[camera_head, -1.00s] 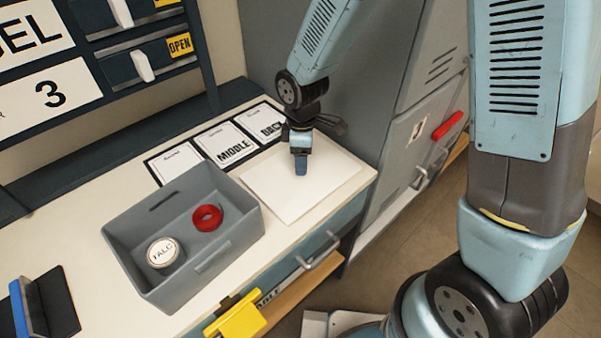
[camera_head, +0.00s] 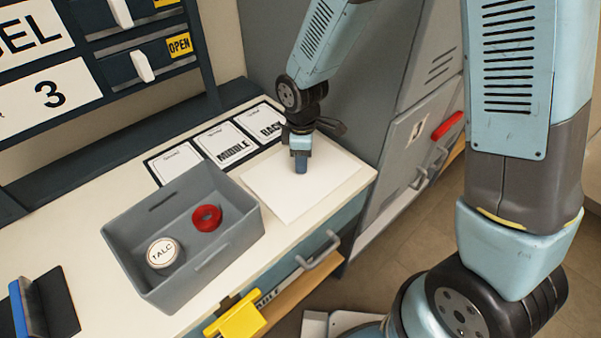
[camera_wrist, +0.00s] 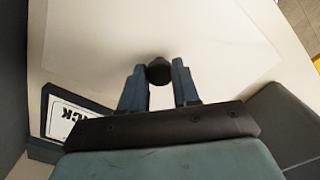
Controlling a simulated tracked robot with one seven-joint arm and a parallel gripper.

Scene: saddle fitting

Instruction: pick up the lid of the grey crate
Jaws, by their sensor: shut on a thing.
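The lid is a pale, flat rectangular panel (camera_head: 275,195) on the bench top, to the right of the grey crate. Its dark round knob (camera_wrist: 159,70) shows in the wrist view, where the pale panel (camera_wrist: 210,35) fills the upper part. My gripper (camera_head: 301,168) points down over the panel. In the wrist view its blue fingers (camera_wrist: 159,88) stand on both sides of the knob, shut on it. In the head view the fingers hide the knob. I cannot tell any gap between lid and bench. The grey crate (camera_head: 245,205) is open at the top.
In the crate lie a red ring (camera_head: 207,217) and a round white TALC tin (camera_head: 163,252). Label cards (camera_head: 228,143) lie behind the lid. A yellow piece (camera_head: 237,320) is at the bench's front edge. A grey cabinet (camera_head: 415,130) stands to the right.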

